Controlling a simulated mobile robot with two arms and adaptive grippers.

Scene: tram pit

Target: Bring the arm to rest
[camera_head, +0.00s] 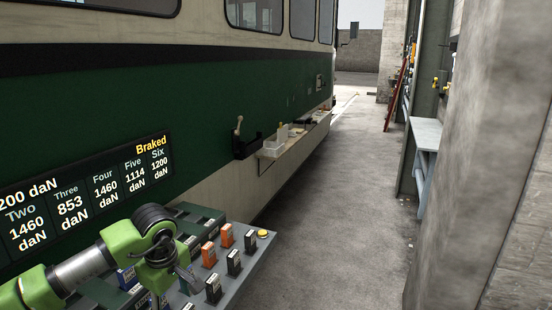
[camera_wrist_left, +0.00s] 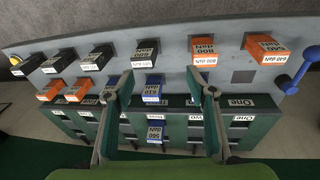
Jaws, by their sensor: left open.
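My left arm (camera_head: 85,268), green and grey, reaches in from the lower left in the head view. Its gripper (camera_head: 188,276) hangs over the grey bench with labelled weight blocks. In the left wrist view the gripper (camera_wrist_left: 160,86) is open, its two green fingers apart. Blue blocks (camera_wrist_left: 146,83) show between the fingers, and I see nothing held. My right arm and gripper are in neither view.
The grey bench (camera_head: 238,279) carries orange blocks (camera_head: 209,254) and black blocks (camera_head: 234,262). Slots in a green rack (camera_wrist_left: 180,125) lie below the fingers. A display (camera_head: 88,192) stands behind the arm. A green tram (camera_head: 200,100) runs alongside; the aisle floor (camera_head: 340,200) is clear.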

